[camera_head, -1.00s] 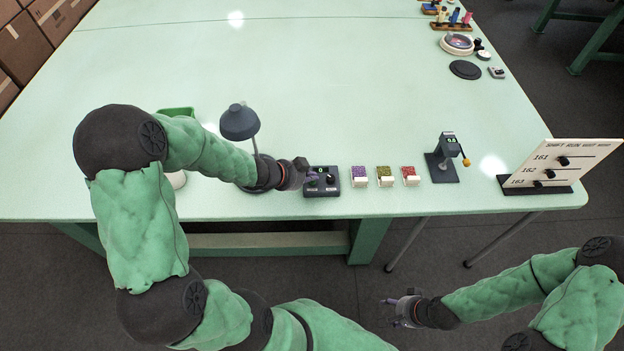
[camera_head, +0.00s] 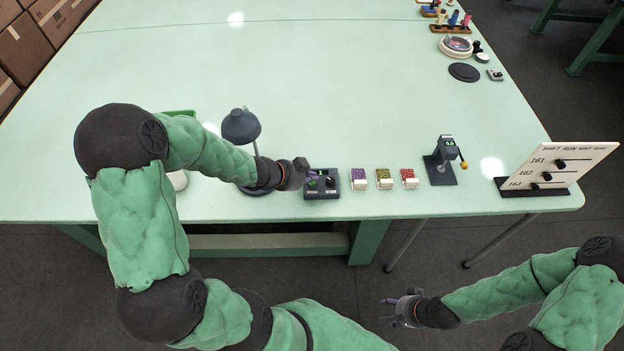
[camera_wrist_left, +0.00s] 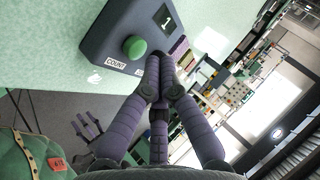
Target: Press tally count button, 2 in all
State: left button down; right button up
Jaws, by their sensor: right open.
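The tally counter (camera_head: 329,193) is a dark box near the table's front edge. In the left wrist view its body (camera_wrist_left: 112,32) carries a round green button (camera_wrist_left: 134,47), a "COUNT" label and a small display (camera_wrist_left: 163,16) reading 1. My left gripper (camera_head: 313,177) is over the left part of the box. In the left wrist view its purple fingers (camera_wrist_left: 159,62) meet at the tips, shut with nothing between them. The tips appear beside the green button, with the button uncovered. My right gripper (camera_head: 388,310) is open and empty, in front of the table.
Purple (camera_head: 358,178), olive (camera_head: 384,178) and red (camera_head: 409,178) small blocks stand right of the counter. A dark device with a yellow ball (camera_head: 441,165) and a white sign (camera_head: 560,165) stand further right. A lamp (camera_head: 241,126) stands behind my left forearm. The table's middle is clear.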

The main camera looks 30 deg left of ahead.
aim_at(311, 184)
dwell(0.3)
pick_arm(q)
notch_tip(311, 184, up, 5)
jog(key=p, duration=0.5)
jog(key=shift+r, duration=0.1)
dwell(1.8)
